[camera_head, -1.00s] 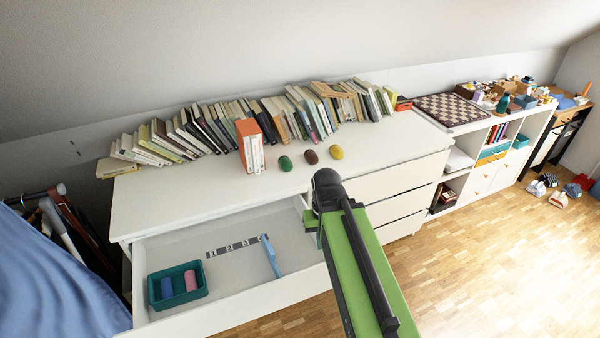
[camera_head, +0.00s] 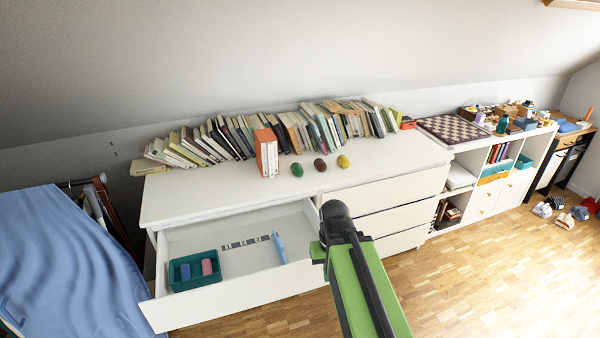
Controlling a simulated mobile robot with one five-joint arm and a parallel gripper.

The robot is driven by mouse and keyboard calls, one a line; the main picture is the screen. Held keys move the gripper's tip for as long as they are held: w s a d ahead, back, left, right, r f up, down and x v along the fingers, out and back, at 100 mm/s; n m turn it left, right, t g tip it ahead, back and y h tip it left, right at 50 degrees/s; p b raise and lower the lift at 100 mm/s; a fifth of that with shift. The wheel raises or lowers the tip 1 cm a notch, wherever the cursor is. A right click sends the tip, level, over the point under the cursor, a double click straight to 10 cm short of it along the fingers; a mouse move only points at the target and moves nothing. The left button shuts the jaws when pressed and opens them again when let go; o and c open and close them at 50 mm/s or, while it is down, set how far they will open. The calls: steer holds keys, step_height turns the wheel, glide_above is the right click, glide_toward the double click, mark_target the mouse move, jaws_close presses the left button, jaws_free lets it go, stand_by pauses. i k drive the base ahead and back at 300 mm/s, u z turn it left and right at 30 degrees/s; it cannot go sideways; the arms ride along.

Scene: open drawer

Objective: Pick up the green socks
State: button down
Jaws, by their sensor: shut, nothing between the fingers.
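A small dark green rounded bundle (camera_head: 297,170), which looks like the green socks, lies on the white dresser top (camera_head: 230,195). It is just right of an upright orange-and-white book group. A brown bundle (camera_head: 320,164) and a yellow bundle (camera_head: 343,161) lie to its right, apart from it. My green and black arm (camera_head: 352,270) rises from the bottom edge, in front of the dresser, below and right of the green bundle. My gripper's fingers do not show, and nothing of mine touches the bundles.
The dresser's top left drawer (camera_head: 225,300) is open, holding a teal bin (camera_head: 178,272) with blue and pink rolls, a numbered strip and a blue toothbrush-like item (camera_head: 279,246). Leaning books (camera_head: 230,140) line the back. A blue-covered bed (camera_head: 60,250) is left. Wooden floor (camera_head: 480,270) is open at right.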

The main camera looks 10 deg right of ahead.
mark_target(298, 170)
steer(key=u, duration=0.1)
steer(key=i, duration=0.9)
steer(key=u, duration=4.2)
steer(key=i, duration=0.1)
steer(key=z, duration=1.55)
steer(key=k, duration=1)
steer(key=z, duration=1.15)
steer(key=i, duration=0.9)
